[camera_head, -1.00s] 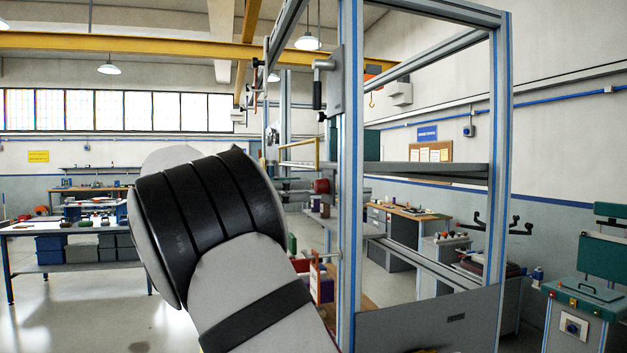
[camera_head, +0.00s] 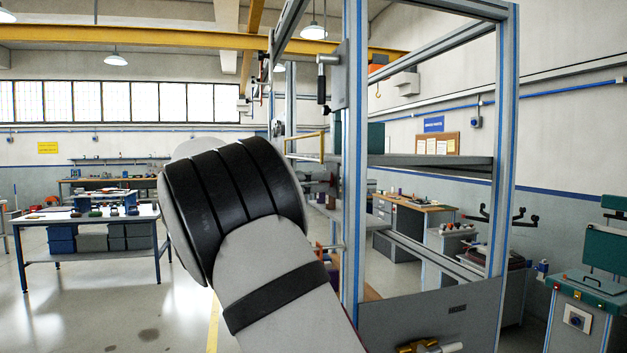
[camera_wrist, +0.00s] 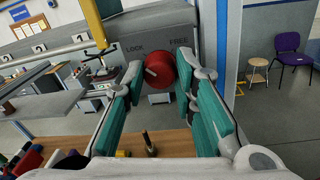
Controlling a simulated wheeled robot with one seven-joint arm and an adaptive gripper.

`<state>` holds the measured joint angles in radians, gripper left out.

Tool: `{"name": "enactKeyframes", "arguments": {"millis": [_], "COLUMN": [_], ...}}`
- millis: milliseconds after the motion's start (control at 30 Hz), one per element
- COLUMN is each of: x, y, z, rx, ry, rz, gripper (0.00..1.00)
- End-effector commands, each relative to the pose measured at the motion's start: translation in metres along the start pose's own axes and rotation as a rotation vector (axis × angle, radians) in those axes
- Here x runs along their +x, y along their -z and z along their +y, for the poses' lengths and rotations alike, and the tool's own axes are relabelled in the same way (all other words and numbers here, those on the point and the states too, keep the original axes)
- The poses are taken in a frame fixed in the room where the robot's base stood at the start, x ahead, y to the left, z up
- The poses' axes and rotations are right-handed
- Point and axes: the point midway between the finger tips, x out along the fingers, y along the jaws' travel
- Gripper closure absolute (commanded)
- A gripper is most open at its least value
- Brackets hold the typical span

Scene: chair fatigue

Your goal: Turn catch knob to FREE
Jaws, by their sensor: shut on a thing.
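In the wrist view a round red catch knob (camera_wrist: 161,77) with a pale bar across its face sits on a grey panel (camera_wrist: 140,40). The panel reads LOCK to the left of the knob and FREE to the right. The bar slants; I cannot tell which word it marks. My gripper (camera_wrist: 160,69), with teal finger pads, is shut on the knob, one fingertip at each side. In the head view my arm fills the middle, and I cannot make out the gripper or the knob there.
A tall frame with blue-edged posts (camera_head: 354,180) stands close to the right of my arm in the head view. A workbench (camera_head: 100,217) stands at the left, with open floor before it. The wrist view shows a purple chair (camera_wrist: 289,50) and a stool (camera_wrist: 259,70) at the right.

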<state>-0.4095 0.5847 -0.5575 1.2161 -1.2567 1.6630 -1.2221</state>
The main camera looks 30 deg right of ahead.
Motion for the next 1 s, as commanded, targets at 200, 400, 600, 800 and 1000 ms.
{"name": "enactKeyframes", "arguments": {"millis": [200, 400, 600, 800, 1000], "x": [-0.0002, -0.0008, -0.0006, -0.0005, -0.0008], "y": [0.0, 0.0004, 0.0006, 0.0014, 0.002], "z": [-0.0003, -0.0005, -0.0012, -0.0016, -0.0016], "rx": [0.031, 0.13, 0.296, 0.485, 0.675], "ry": [0.0, -0.002, -0.004, -0.006, -0.009], "rz": [-0.002, -0.01, -0.022, -0.035, -0.048], "gripper": [1.0, 1.0, 1.0, 1.0, 1.0]}}
